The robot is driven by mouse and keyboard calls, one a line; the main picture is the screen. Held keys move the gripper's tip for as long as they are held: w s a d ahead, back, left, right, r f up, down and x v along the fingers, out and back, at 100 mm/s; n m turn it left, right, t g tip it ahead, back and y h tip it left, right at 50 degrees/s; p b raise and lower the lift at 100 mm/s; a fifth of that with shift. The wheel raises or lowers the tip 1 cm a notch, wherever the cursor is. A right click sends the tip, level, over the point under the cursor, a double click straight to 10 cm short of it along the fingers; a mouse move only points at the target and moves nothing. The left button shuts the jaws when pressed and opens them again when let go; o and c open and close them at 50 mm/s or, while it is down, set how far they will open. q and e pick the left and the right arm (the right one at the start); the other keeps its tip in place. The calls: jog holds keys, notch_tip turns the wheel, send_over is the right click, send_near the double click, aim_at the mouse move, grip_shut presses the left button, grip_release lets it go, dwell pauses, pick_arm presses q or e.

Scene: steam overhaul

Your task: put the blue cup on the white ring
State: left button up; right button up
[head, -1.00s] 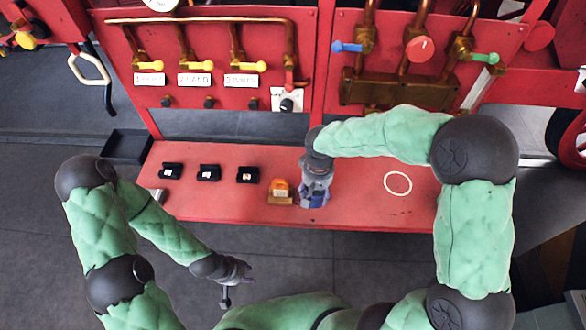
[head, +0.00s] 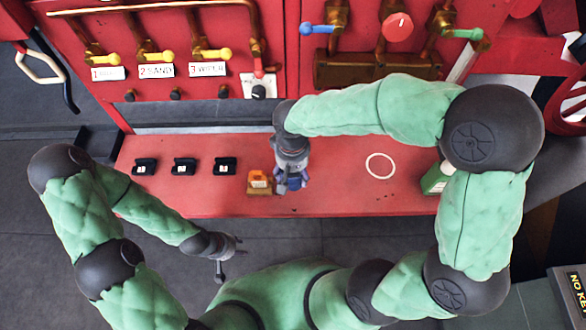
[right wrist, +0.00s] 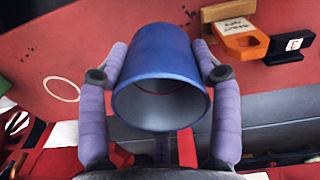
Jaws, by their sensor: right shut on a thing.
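The blue cup (right wrist: 158,75) sits between the two purple fingers of my right gripper (right wrist: 160,85), with its mouth towards the wrist camera. In the head view the cup (head: 294,184) is partly hidden under my right gripper (head: 291,172), near the front of the red bench. I cannot tell whether its base touches the bench. The white ring (head: 380,179) lies bare on the bench to the right of the cup. It also shows at the left in the right wrist view (right wrist: 48,79). My left gripper (head: 229,260) hangs in front of the bench, empty, fingers apart.
An orange tag on a wooden block (head: 259,184) stands close left of the cup. Several black holders (head: 184,167) line the bench (head: 335,203) further left. A green box (head: 436,180) is right of the ring. Behind rises a red panel (head: 282,70) with valves and pipes.

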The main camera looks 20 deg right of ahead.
jog(key=w+f, duration=0.2)
jog(key=w+d+f+b, duration=0.1)
jog(key=w+f, duration=0.1)
jog(key=w+d+f, duration=0.1)
jog(key=f, duration=0.1)
jog(key=shift+w+d+b, duration=0.2)
jog(key=shift+w+b, duration=0.1)
jog(key=shift+w, duration=0.1)
jog(key=shift+w+f, duration=0.2)
jog(key=shift+f, duration=0.2)
jog(key=shift+w+d+f+b, duration=0.1)
jog(key=shift+f+b, duration=0.55)
jog(key=shift+f, duration=0.85)
jog(key=shift+f, duration=0.15)
jog(key=o, duration=1.3)
jog(key=shift+o, duration=0.2)
